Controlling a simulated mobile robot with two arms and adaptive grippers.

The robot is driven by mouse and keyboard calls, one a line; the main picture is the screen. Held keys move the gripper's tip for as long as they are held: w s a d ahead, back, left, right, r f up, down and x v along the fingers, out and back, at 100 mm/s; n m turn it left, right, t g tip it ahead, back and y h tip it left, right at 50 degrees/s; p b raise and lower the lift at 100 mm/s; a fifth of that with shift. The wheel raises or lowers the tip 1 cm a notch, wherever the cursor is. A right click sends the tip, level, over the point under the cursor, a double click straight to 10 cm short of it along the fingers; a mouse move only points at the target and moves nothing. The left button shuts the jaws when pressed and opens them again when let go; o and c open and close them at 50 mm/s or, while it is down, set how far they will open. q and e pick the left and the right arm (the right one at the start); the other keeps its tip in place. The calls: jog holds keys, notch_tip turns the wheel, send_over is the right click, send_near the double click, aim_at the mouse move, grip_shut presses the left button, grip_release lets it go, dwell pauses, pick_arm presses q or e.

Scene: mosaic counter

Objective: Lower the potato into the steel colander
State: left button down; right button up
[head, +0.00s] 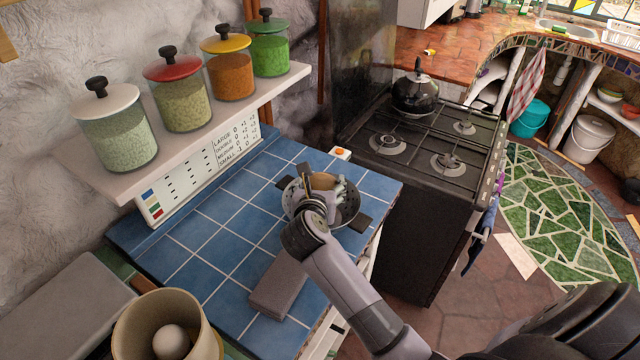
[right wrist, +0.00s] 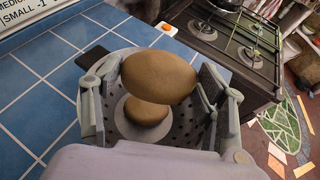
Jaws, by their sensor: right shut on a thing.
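The steel colander (head: 351,206) stands on the blue tiled counter, its perforated wall also visible in the right wrist view (right wrist: 184,131). My right gripper (head: 321,187) is shut on the brown potato (head: 321,181) over the colander. In the right wrist view the potato (right wrist: 158,76) sits between the two fingers of the gripper (right wrist: 155,90). A second brown rounded thing (right wrist: 146,110) lies lower, inside the colander, partly covered by the held potato. I cannot tell whether the two touch. My left gripper is not in view.
A grey block (head: 277,286) lies in front. The stove (head: 430,140) with a black kettle (head: 414,95) is to the right. A shelf of jars (head: 190,128) overhangs the counter's left.

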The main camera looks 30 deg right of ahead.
jog(key=shift+w+d, duration=0.1)
dwell(0.4)
jog(key=shift+w+d+f, duration=0.1)
jog(key=shift+w+d, duration=0.2)
jog(key=shift+w, duration=0.2)
jog(key=shift+f, duration=0.1)
jog(key=shift+f+b, duration=2.2)
jog(key=shift+f, duration=0.8)
jog(key=shift+f, duration=0.1)
jog(key=o, duration=1.3)
jog(key=shift+s, duration=0.1)
